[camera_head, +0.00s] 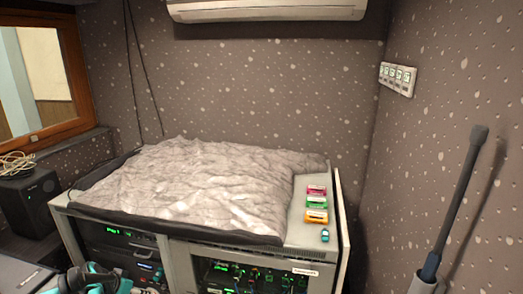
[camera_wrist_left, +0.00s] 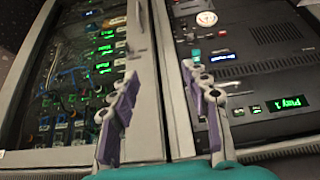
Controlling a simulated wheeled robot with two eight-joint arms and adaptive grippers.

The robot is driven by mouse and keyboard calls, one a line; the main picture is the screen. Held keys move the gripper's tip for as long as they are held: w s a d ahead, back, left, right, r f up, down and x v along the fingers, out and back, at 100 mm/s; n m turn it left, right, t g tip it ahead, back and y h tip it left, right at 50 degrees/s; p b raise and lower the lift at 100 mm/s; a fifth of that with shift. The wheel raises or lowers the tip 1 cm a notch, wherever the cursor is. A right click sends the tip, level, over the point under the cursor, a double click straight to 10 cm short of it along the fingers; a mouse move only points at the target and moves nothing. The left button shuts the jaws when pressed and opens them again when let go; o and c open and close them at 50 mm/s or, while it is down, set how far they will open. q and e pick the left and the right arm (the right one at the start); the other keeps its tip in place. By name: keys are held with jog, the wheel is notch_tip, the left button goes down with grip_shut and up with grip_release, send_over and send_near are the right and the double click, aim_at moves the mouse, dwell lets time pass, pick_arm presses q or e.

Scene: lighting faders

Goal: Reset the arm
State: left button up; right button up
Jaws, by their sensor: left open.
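My left gripper (camera_wrist_left: 162,115) is open, with two grey fingers and purple pads spread apart. Nothing shows between them. It is in front of a rack of lit equipment, with a grey vertical frame post (camera_wrist_left: 146,70) behind the gap. In the head view, dark and teal parts of my left arm show at the bottom left, but the fingers cannot be made out there. A white wall panel (camera_head: 397,79) with several green-marked faders or switches is on the right wall, far from the left gripper. My right gripper is not in view.
A grey rack cabinet (camera_head: 180,232) carries a crumpled grey blanket (camera_head: 190,185) and small coloured boxes (camera_head: 316,203). A black speaker (camera_head: 31,203) stands left. A dark microphone-like rod (camera_head: 458,200) rises at right. The space before the right wall looks mostly open.

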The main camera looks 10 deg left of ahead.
pick_arm(q)
jog(key=d+r, duration=0.6)
jog(key=d, duration=0.5)
jog(key=s+d+r, duration=0.2)
jog(key=s+d, duration=0.5)
jog(key=d, duration=0.4)
jog(key=s+d+r, duration=0.1)
jog(key=s+d, duration=0.6)
jog(key=d, duration=0.5)
jog(key=shift+s+d+r+t, duration=0.2)
jog(key=shift+s+r+t, duration=0.05)
jog(key=shift+r+t, duration=0.15)
